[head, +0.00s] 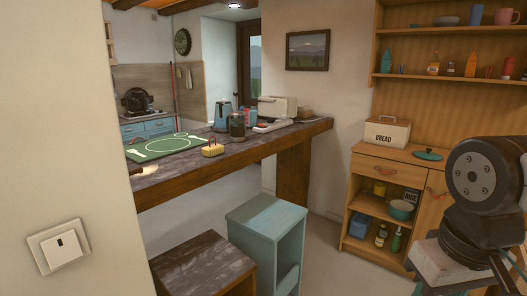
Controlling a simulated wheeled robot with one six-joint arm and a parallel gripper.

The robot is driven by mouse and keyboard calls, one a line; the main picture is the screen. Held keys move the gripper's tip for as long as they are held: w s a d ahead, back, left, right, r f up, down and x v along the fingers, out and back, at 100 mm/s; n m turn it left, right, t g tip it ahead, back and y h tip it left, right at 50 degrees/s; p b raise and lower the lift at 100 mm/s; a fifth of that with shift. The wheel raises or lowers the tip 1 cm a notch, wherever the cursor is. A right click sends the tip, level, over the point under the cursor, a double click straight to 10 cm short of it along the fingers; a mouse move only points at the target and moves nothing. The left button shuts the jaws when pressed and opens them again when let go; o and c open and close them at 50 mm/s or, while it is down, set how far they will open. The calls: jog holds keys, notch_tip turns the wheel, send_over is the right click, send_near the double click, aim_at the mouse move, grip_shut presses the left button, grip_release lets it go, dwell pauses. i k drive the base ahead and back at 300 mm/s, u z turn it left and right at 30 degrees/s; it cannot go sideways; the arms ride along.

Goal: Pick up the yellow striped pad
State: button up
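A small yellow pad with what look like darker marks (212,150) lies on the dark wooden counter (235,165), close to its front edge and just right of the green mat. It is small in the head view, so its stripes are hard to make out. My gripper is not in view; only dark and pale parts of my own arm show at the right edge, well apart from the counter.
A green mat (165,147), blue kettle (222,116), dark glass jar (237,125) and toaster (277,108) are on the counter. A blue stool (266,222) and brown stool (203,264) stand before it. A wall (55,140) fills the left; a shelf unit (386,166) stands right.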

aim_at(210, 150)
jog(key=z, duration=1)
jog(key=i, duration=1.6)
jog(key=u, duration=0.75)
jog(key=i, duration=0.85)
jog(key=u, duration=1.3)
jog(key=i, duration=0.55)
jog(key=u, duration=0.45)
